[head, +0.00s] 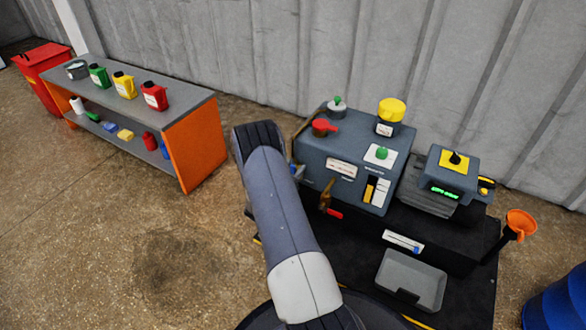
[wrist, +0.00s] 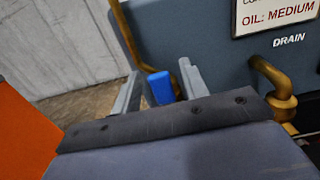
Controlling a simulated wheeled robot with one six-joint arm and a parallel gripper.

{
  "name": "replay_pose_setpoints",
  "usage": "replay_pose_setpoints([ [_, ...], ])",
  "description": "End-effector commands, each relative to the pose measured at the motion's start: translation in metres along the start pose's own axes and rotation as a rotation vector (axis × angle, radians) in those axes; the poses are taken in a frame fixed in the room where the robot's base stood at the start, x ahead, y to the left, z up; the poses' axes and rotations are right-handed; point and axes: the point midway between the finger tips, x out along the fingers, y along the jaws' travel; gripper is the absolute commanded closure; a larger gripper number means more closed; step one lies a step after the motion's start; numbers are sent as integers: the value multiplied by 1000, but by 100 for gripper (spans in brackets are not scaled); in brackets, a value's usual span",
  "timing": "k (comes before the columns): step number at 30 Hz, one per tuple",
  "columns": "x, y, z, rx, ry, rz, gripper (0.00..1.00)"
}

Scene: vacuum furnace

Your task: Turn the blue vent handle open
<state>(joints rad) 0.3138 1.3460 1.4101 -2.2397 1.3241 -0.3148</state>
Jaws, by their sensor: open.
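The blue vent handle (wrist: 160,88) shows in the wrist view as a small upright blue block beside a brass pipe, on the left side of the grey machine. My gripper (wrist: 159,70) is open, with one grey finger on each side of the handle in that view. A gap shows on both sides, and the handle's lower part is hidden by my gripper's dark body. In the head view a small blue piece (head: 293,168) shows at the machine's left edge, next to my arm. My gripper is mostly hidden there behind the arm.
The grey machine (head: 340,195) carries a red handle (head: 322,126), a yellow cap (head: 391,110) and a green knob (head: 381,153). A brass drain pipe (wrist: 275,85) is right of my gripper. A bench (head: 195,150) with bottles stands left, with open floor between.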

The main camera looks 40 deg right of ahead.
Motion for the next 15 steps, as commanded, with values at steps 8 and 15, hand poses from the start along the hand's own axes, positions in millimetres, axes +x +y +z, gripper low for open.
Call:
replay_pose_setpoints([
  [8, -32, 1, 3, -3, 2, 5, 58],
  [15, -81, 1, 2, -3, 2, 4, 58],
])
